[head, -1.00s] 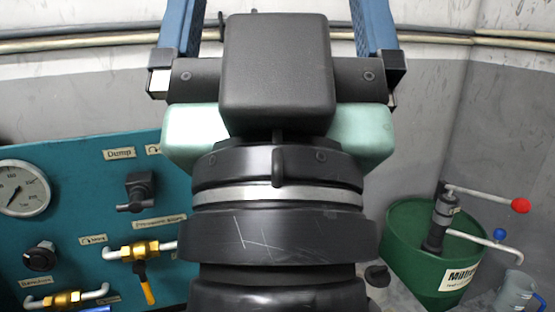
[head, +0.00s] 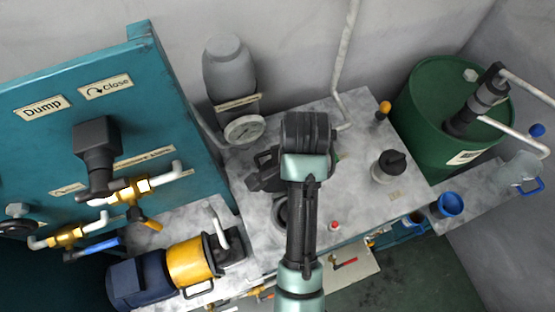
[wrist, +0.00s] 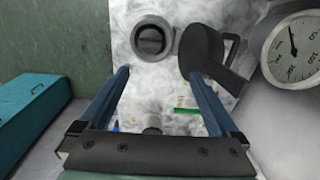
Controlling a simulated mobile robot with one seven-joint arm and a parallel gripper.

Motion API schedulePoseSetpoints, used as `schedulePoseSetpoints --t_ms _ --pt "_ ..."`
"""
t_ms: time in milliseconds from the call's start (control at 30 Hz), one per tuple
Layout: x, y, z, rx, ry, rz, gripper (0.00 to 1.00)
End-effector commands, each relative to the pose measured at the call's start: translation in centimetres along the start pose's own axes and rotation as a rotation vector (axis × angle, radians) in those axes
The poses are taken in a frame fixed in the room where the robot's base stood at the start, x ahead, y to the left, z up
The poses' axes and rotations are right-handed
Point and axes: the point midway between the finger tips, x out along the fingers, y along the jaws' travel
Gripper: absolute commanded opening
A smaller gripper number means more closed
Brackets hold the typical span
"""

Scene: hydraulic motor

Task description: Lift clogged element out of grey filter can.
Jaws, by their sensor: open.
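In the wrist view a round grey can (wrist: 136,36) stands open on the pale bench, seen from above. A dark round element (wrist: 151,41) shows inside it, with a lighter bar across its top. In the head view the can's ring (head: 281,213) is partly hidden by my arm. My gripper (wrist: 155,72) is open and empty, its two blue fingers apart. The can lies beyond the fingertips in the wrist view, not between them. In the head view the fingers are hidden behind my black wrist.
A black rounded part (wrist: 204,52) stands close beside the can. A gauge (head: 244,130) sits below a grey vessel (head: 230,70). Bare bench (head: 365,205) shows right of my arm.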

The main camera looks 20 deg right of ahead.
Motion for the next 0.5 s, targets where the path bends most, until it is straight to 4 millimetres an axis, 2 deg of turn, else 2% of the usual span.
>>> schedulePoseSetpoints --t_ms 100,233,500 --pt "1.3 1.2 0.2 0.031 -0.017 0.047 0.97" --pt "3.8 1.4 0.3 0.03 -0.017 0.047 0.97" --pt "7.5 1.4 0.4 0.027 -0.017 0.044 0.97"
